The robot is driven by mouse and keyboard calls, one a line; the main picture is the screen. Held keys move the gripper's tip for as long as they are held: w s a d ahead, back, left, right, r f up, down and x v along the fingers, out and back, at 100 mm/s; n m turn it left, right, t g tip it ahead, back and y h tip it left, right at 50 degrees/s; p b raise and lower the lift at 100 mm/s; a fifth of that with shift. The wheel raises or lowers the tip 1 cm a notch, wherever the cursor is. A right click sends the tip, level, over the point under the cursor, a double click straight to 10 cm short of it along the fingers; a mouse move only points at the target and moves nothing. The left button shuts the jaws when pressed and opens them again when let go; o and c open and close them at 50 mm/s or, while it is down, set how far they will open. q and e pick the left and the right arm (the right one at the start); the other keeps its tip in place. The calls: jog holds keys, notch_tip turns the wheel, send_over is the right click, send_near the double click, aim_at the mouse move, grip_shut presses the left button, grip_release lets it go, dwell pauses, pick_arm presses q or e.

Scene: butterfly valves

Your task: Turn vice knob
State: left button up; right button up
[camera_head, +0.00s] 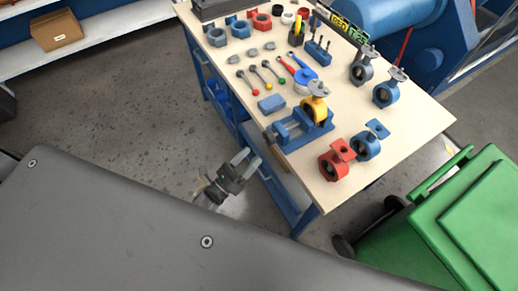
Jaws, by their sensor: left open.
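A blue vice (290,129) sits near the left edge of the wooden workbench (335,120). A yellow butterfly valve (314,108) with a grey top flange stands at the vice's right part. The vice's knob is too small to make out clearly; the left end of the vice faces the bench edge. My left gripper (250,159) is open and empty. In the picture it is below and left of the vice, beside the bench edge and apart from the vice. My right gripper is not in view.
Red (334,160) and blue (366,141) valves stand right of the vice. A blue block (271,103) and several knobbed levers lie behind it. A green bin (455,215) stands at the lower right. Grey floor (150,115) left of the bench is clear.

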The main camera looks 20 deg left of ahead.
pick_arm(q)
jog(key=shift+v, duration=1.15)
